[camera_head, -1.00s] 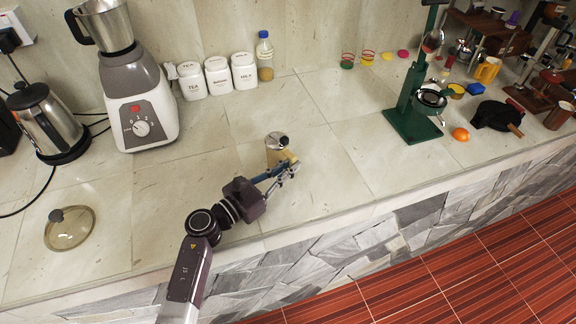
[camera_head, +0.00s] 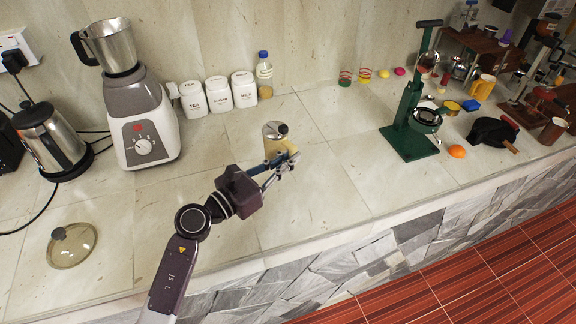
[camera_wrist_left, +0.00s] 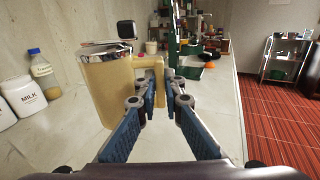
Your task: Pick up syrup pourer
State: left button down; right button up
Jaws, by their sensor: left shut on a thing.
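The syrup pourer (camera_head: 274,146) is a pale yellow container with a metal lid, near the middle of the counter in the head view. In the left wrist view the pourer (camera_wrist_left: 110,92) stands upright, left of the fingers, with its dark lid knob on top. My left gripper (camera_head: 284,168) is at the pourer's handle side. In the wrist view the left gripper's (camera_wrist_left: 160,98) blue fingers are closed around the handle. The pourer seems slightly above the counter, but its underside is hidden. My right gripper is not in view.
A blender (camera_head: 142,128), white canisters (camera_head: 218,93) and a blue-capped bottle (camera_head: 264,76) stand behind. A glass lid (camera_head: 72,246) lies at left. A green press (camera_head: 408,130) and an orange (camera_head: 457,152) are at right. The counter around the pourer is clear.

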pick_arm(q)
notch_tip(320, 180, up, 9)
jog(key=p, duration=0.1)
jog(key=shift+r+p, duration=0.2)
jog(key=shift+p, duration=0.1)
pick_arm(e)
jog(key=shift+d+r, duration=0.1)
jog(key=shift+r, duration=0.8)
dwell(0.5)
